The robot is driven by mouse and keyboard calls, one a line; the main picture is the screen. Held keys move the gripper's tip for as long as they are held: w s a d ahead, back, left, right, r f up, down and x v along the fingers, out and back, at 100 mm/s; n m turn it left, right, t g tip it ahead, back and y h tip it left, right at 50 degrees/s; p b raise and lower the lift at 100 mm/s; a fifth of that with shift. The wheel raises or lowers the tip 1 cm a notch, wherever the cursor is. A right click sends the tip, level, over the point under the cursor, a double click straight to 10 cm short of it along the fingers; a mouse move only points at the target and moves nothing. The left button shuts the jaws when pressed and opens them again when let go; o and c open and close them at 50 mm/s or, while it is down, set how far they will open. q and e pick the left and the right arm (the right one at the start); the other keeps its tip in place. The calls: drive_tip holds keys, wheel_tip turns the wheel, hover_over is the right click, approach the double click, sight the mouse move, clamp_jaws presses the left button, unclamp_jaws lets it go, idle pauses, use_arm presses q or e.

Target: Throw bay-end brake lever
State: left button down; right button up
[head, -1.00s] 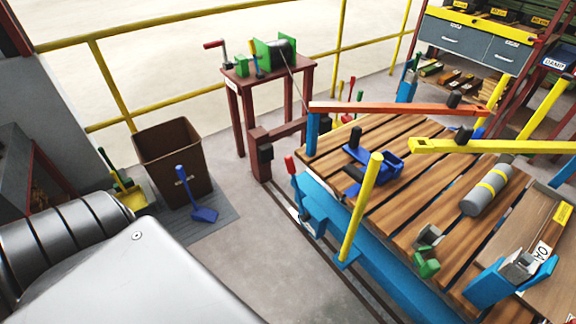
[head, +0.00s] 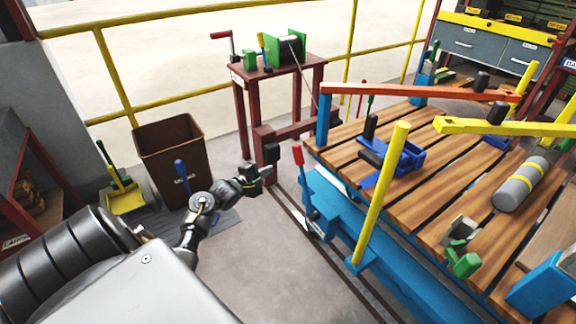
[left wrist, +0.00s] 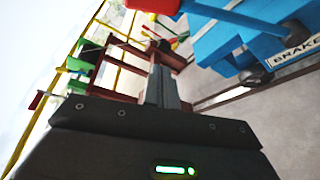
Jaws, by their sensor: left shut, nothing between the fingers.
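The brake lever is a blue bar with a red grip (head: 298,155), standing upright at the near left end of the blue bay cart (head: 350,222). In the left wrist view its red grip (left wrist: 153,5) is cut by the top edge, with the blue bar (left wrist: 232,18) running right to a blue housing. A white BRAKE label (left wrist: 295,43) is beside it. My left gripper (head: 268,174) is left of the lever and apart from it, above the floor. Its fingers (left wrist: 162,88) are closed together and empty. My right gripper is not in view.
A brown bin (head: 172,160) stands behind my left arm. A dark red winch stand (head: 272,85) is behind the gripper. A yellow post (head: 380,195) and wooden deck (head: 405,185) lie right of the lever. Floor between my arm and the cart is clear.

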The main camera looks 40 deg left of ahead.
use_arm(q)
drive_tip(key=shift+w+a+r+n, duration=0.1)
drive_tip(key=shift+a+r+n, duration=0.1)
drive_tip(key=shift+r, duration=0.35)
drive_tip(key=shift+w+a+r+n, duration=0.1)
drive_tip(key=shift+a+r+n, duration=0.1)
drive_tip(key=shift+r, duration=0.3)
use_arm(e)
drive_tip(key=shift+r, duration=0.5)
